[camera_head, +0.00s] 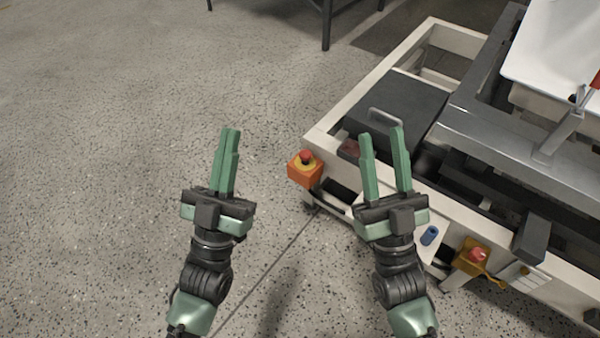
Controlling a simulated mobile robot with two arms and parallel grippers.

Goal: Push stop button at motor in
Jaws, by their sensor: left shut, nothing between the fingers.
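A red stop button on an orange box (304,169) with a yellow ring is fixed at the left corner of the machine frame. A second red button on a yellow box (472,254) sits on the front of the frame at the lower right. My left gripper (231,132) is shut and empty over the floor, left of the orange box and apart from it. My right gripper (382,135) is open, with a gap between its fingers, in front of the dark cover of the frame. I cannot tell its height above it. No label on either button is readable.
The cream machine frame (345,108) fills the right side, with a dark cover (405,100) and grey metal beams (545,150). A white shell (555,45) lies on top. A blue cylinder (429,235) is on the frame. The speckled floor (100,150) at left is clear.

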